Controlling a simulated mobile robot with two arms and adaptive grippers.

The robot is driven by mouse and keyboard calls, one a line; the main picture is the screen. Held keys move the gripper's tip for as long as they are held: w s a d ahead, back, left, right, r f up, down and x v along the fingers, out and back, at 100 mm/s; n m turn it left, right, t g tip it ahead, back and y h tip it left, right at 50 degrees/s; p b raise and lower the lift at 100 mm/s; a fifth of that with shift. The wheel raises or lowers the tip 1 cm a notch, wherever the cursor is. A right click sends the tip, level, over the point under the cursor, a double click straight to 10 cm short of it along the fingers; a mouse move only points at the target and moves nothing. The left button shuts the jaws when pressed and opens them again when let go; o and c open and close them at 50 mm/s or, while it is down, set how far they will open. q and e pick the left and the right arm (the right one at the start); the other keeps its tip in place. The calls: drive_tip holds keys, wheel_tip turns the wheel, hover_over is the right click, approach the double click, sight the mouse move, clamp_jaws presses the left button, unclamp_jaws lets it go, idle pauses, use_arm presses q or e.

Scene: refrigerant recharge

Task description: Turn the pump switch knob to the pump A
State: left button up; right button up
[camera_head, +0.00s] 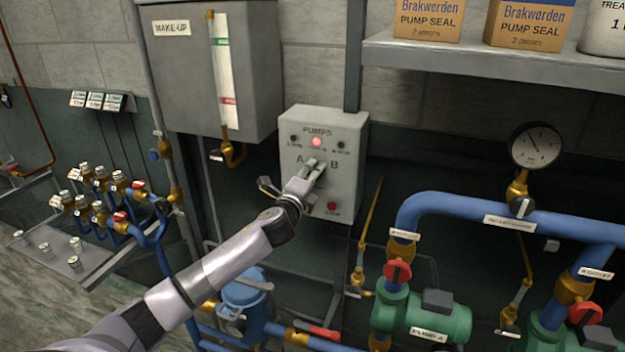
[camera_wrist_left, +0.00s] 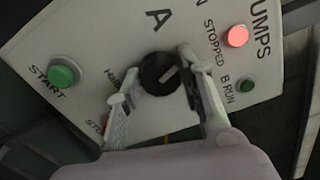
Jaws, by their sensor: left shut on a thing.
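The grey pumps control box (camera_head: 350,130) is mounted on the wall in the middle of the head view. Its black round knob (camera_wrist_left: 158,73) shows in the left wrist view, with a light line on its face pointing roughly toward the red lamp, between A and B. My left gripper (camera_head: 313,170) is at the knob, its fingers closed on either side of it; they also show in the left wrist view (camera_wrist_left: 155,88). In the head view the gripper covers the knob. The A label (camera_wrist_left: 158,18) is clear, while the B position label is hidden in the wrist view. My right gripper is not in view.
A red lamp (camera_wrist_left: 237,36) glows above the knob; the run lamp (camera_wrist_left: 245,85) looks dark. A green start button (camera_wrist_left: 62,75) and a red button (camera_head: 332,206) flank the knob lower down. The make-up tank (camera_head: 250,70) hangs upper left; a shelf (camera_head: 490,65) juts out upper right.

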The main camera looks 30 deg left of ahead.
use_arm(q)
drive_tip(key=n, duration=0.4)
drive_tip(key=shift+n+b, duration=0.4)
idle(0.4)
drive_tip(key=o, duration=1.2)
drive_tip(key=shift+c, duration=0.2)
drive_tip(key=shift+s, duration=0.1)
drive_tip(key=v, duration=1.1)
drive_tip(key=shift+s, duration=0.4)
drive_tip(key=shift+d+f, duration=0.1)
drive_tip(key=shift+d, duration=0.05)
